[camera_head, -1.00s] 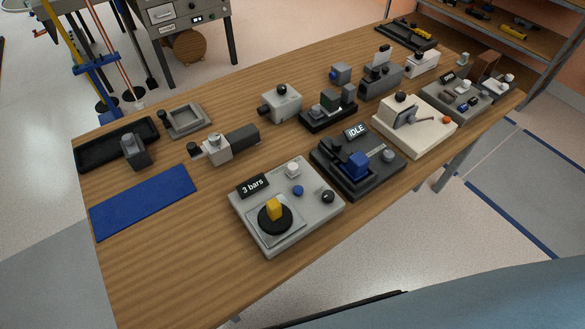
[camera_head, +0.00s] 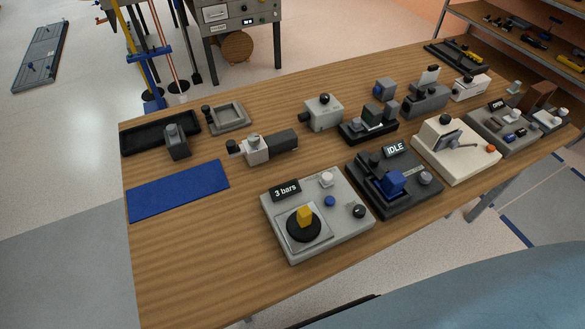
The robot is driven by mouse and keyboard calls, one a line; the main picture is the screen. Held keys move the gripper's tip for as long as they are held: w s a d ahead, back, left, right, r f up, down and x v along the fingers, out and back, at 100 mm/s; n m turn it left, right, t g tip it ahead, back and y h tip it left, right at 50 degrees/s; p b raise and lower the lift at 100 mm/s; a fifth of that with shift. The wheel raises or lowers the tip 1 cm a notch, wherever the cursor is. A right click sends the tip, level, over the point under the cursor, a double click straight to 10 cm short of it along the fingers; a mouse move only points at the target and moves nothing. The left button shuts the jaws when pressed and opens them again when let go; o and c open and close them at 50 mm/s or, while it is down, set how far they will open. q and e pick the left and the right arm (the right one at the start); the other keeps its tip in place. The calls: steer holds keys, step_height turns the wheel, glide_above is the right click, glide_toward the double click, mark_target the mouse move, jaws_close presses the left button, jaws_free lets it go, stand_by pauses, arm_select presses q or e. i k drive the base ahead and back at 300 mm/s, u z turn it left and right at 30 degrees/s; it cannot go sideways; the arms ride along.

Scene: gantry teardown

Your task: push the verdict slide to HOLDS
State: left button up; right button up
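No marking that reads HOLDS is legible, so I cannot tell for sure which part is the verdict slide. A grey panel (camera_head: 480,122) at the right end of the bench carries a small dark label, a blue part and several light parts, too small to make out. A dark unit with an IDLE display (camera_head: 396,149) has a blue block (camera_head: 392,184) on it. A grey box (camera_head: 341,231) shows "3 bars" and has a yellow knob (camera_head: 305,215) on a black disc. Neither of my grippers is in view.
The wooden bench (camera_head: 200,270) also holds a cream box with a lever (camera_head: 455,163), a blue mat (camera_head: 178,190), a black tray (camera_head: 140,139) and several grey fixtures. The bench's front left is clear. A shelf rack (camera_head: 465,22) stands behind the right end.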

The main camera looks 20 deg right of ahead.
mark_target(327, 181)
steer(key=u, duration=1.3)
steer(key=k, duration=1)
steer(key=z, duration=1.2)
steer(key=i, duration=0.4)
